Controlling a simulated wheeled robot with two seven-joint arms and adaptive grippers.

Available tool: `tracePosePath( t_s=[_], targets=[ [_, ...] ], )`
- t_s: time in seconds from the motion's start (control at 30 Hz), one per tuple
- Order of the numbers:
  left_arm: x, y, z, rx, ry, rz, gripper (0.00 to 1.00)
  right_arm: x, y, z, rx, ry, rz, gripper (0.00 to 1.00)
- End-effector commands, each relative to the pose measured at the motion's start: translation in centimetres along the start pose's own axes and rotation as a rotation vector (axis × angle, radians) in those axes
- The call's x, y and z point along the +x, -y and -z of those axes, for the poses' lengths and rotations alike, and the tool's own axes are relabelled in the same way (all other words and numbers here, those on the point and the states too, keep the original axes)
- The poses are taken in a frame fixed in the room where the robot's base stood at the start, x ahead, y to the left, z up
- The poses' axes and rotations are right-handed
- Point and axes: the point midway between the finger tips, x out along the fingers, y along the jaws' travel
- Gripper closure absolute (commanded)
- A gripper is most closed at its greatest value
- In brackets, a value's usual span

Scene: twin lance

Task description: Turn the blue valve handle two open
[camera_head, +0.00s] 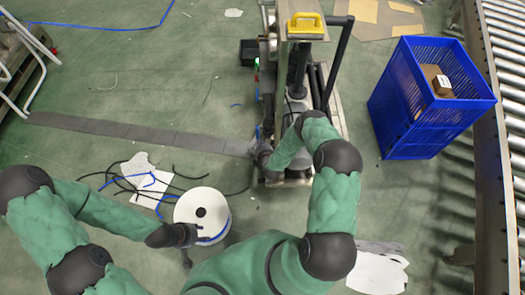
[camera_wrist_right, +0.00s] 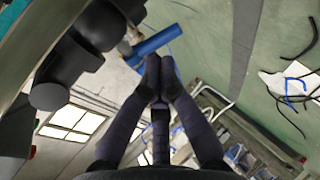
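The blue valve handle (camera_wrist_right: 156,41) shows in the right wrist view as a short blue bar running slightly slanted across the picture. It joins a metal fitting by dark pipework at its left end. My right gripper (camera_wrist_right: 160,62) has its two dark fingertips close together, just below the bar's middle. I cannot tell whether they touch it. In the head view my right gripper (camera_head: 262,154) is at the left side of the pipe stand (camera_head: 300,85), where the handle is hidden. My left gripper (camera_head: 183,238) is beside a white spool; its fingers are too small to read.
The white spool (camera_head: 202,210) and loose black and blue cables lie on the green floor. A blue crate (camera_head: 425,145) with a cardboard box stands right of the stand, before a roller conveyor (camera_head: 505,60).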

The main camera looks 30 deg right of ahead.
Motion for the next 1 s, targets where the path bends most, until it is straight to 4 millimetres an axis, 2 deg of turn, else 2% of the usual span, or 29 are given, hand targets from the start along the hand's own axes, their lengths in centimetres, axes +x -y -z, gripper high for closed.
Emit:
tracePosePath(
  t_s=[0.1, 0.3, 0.8, 1.0],
  targets=[
    [1.2, 0.5, 0.1, 0.0, 0.0, 0.0, 0.6, 2.0, 0.3, 0.0, 0.0, -0.001, -0.002, 1.0],
    [2.0, 0.7, 0.1, 0.0, 0.0, 0.0, 0.6, 3.6, 0.1, 0.0, 0.0, 0.0, -0.001, 1.0],
    [2.0, 0.7, 0.1, 0.0, 0.0, 0.0, 0.6, 4.0, -0.1, 0.0, 0.0, 0.0, -0.003, 1.0],
    [2.0, 0.7, 0.1, 0.0, 0.0, 0.0, 0.6, 5.2, -0.4, 0.4, -0.007, -0.001, -0.036, 1.0]
  ],
)
